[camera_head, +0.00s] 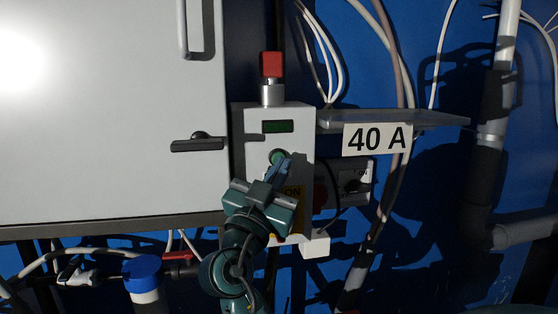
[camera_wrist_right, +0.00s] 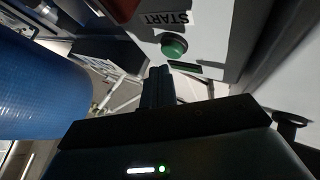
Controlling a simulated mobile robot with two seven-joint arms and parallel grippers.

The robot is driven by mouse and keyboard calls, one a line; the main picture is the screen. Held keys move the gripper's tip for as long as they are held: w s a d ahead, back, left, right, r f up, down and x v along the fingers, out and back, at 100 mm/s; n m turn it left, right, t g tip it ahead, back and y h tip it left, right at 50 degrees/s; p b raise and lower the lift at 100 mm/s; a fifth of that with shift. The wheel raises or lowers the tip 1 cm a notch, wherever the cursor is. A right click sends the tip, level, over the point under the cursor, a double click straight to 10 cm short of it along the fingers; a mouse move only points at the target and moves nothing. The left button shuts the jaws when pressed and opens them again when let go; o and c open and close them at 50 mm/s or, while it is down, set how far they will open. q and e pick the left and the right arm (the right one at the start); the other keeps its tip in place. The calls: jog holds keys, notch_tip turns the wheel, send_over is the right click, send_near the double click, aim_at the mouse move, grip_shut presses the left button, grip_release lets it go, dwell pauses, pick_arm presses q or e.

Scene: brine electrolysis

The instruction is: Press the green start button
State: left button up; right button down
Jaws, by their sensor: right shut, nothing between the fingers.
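The green start button (camera_head: 278,157) sits on the front of a white control box (camera_head: 251,140), below a small dark display with a green tint. In the right wrist view the green button (camera_wrist_right: 173,46) is a round dome beside a label reading START (camera_wrist_right: 166,19). My right gripper (camera_head: 284,166) is shut and empty, its fingertips just below the button in the head view. In the right wrist view the shut fingers (camera_wrist_right: 158,75) point toward the button, with a visible gap in the picture; contact cannot be confirmed. My left gripper is not in view.
A red-topped cylinder (camera_head: 271,66) stands on the box. A grey shelf (camera_head: 440,119) with a "40 A" sign (camera_head: 377,138) juts out right. A large grey cabinet (camera_head: 110,120) with a dark handle (camera_head: 198,143) stands left. Cables and pipes surround the box.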

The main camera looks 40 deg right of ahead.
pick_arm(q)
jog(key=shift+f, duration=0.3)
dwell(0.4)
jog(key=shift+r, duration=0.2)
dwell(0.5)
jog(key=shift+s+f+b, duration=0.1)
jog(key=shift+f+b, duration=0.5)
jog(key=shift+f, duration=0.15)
pick_arm(e)
jog(key=shift+w+d, duration=0.2)
jog(key=shift+w, duration=0.2)
pick_arm(q)
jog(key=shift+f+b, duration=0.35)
jog(key=shift+b, duration=0.1)
pick_arm(e)
jog(key=shift+w+d, duration=0.2)
jog(key=shift+w, duration=0.25)
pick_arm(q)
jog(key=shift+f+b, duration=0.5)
pick_arm(e)
jog(key=shift+s+a, duration=0.4)
jog(key=shift+s, duration=0.45)
